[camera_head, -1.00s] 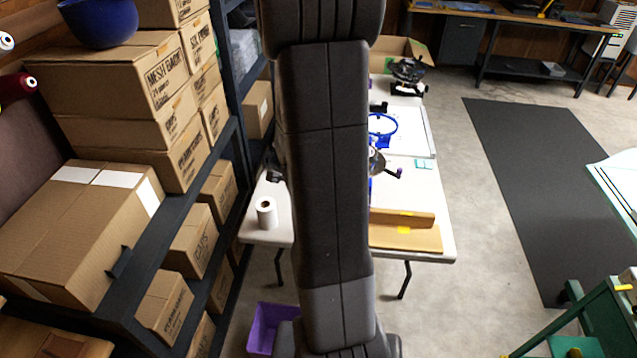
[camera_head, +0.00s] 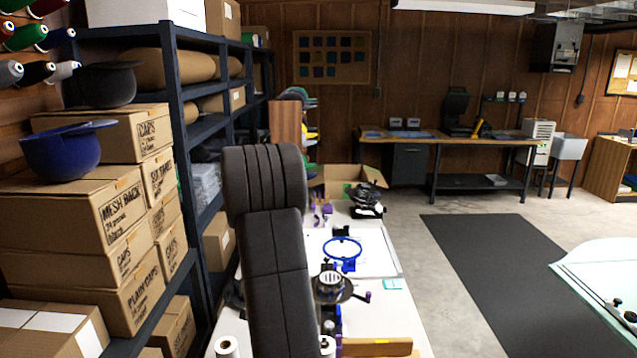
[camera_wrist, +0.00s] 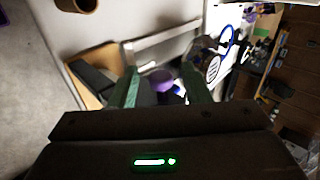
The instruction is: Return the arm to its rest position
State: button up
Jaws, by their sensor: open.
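My gripper (camera_wrist: 160,76) shows in the wrist view with its two green fingers apart. A purple thing shows between and beyond the fingers, and I see no contact with it. In the head view my dark arm stands upright in front of the left side of the white table (camera_head: 395,318). The gripper itself is hidden or out of sight in that view.
A tall dark shelf (camera_head: 205,130) with cartons (camera_head: 125,275) stands close on the left of my arm. The table holds a blue hoop (camera_head: 343,247), a black device (camera_head: 367,200) and an open box (camera_head: 352,181). Floor with a dark mat (camera_head: 490,270) is clear on the right.

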jog(key=shift+w+f, duration=0.5)
jog(key=shift+w, duration=0.05)
jog(key=p+v, duration=0.4)
jog(key=v, duration=1)
jog(key=b+x, duration=0.4)
jog(key=x, duration=1)
jog(key=shift+f, duration=0.2)
jog(key=shift+w+d+f+b, duration=0.1)
jog(key=shift+w+d+b, duration=0.05)
jog(key=shift+b, duration=0.65)
jog(key=shift+d+r+m+y+b, duration=0.25)
jog(key=shift+y+b, duration=0.25)
jog(key=shift+b, duration=0.35)
jog(key=shift+d+r+m+y+b, duration=0.1)
jog(key=shift+d+m+y+b, duration=0.25)
jog(key=shift+b, duration=0.65)
jog(key=shift+d+r+y+b, duration=0.1)
jog(key=shift+r+y+b, duration=0.05)
jog(key=shift+y+b, duration=0.25)
jog(key=shift+r, duration=0.1)
